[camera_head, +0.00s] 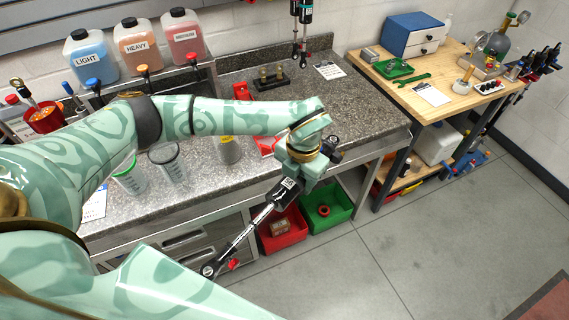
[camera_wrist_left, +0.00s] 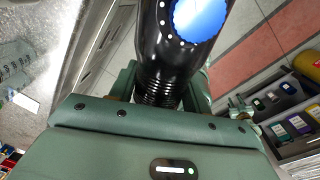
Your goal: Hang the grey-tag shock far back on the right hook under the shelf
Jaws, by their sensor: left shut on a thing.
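My left gripper (camera_head: 304,172) is shut on a shock (camera_head: 286,193) in front of the bench edge. The shock is tilted, with its black body in the jaws and its silver rod running down to the left to a black end eye (camera_head: 210,269). A small red piece shows near that low end; I see no grey tag. In the left wrist view the black shock body (camera_wrist_left: 160,60) with a blue round face rises between the jaws. Another black shock (camera_head: 303,14) hangs vertically at the top, its upper end cut off. The hooks are out of view. My right gripper is not in view.
The granite bench (camera_head: 350,100) carries a black block with brass posts (camera_head: 271,78), cups and a red stand. Fluid jugs (camera_head: 138,48) stand at the back left. Red (camera_head: 280,232) and green (camera_head: 326,208) bins sit below. A wooden bench (camera_head: 440,75) stands right; the floor between is clear.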

